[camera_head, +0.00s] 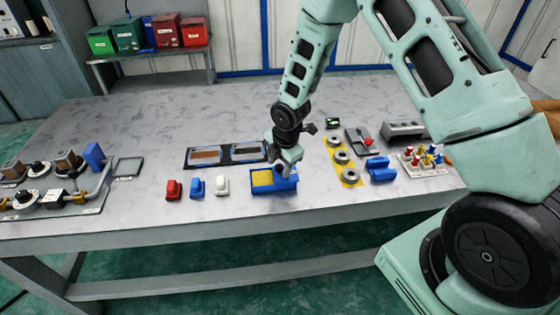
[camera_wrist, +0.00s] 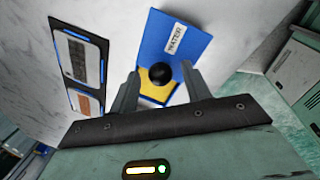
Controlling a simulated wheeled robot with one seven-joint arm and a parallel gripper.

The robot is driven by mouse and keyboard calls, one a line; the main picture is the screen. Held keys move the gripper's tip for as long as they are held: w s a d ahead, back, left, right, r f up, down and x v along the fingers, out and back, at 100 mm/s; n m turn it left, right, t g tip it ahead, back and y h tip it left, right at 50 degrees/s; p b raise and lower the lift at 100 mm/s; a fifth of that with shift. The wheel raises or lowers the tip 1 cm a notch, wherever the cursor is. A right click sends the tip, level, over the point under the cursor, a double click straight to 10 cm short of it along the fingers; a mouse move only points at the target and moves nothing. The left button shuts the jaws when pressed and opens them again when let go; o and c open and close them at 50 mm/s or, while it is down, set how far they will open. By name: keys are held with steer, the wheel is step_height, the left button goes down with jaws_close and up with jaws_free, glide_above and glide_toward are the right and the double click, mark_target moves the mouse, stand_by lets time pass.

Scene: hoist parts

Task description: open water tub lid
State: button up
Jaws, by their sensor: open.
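The blue water tub (camera_head: 286,184) stands near the front edge of the table, with a yellow area (camera_head: 262,178) showing at its left. In the wrist view, a blue surface with a white "WATER" label (camera_wrist: 174,39) fills the upper middle, and a round black knob (camera_wrist: 160,74) stands beside the label. Yellow shows just below and around the knob. My gripper (camera_head: 287,165) is over the tub, pointing down. Its open fingers show in the wrist view (camera_wrist: 162,85), one on each side of the knob, with gaps. How far the lid covers the tub is unclear.
Red (camera_head: 173,189), blue (camera_head: 196,186) and white (camera_head: 222,185) small blocks stand left of the tub. A dark panel (camera_head: 226,155) lies behind it. Metal rings on a yellow strip (camera_head: 350,175) and blue parts (camera_head: 381,170) are to the right.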

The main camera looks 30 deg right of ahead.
mark_target(287, 181)
steer(key=s+r, duration=0.3)
steer(key=r, duration=1.4)
steer(key=shift+s+d, duration=0.15)
steer(key=shift+d, duration=0.3)
steer(key=shift+a, duration=0.1)
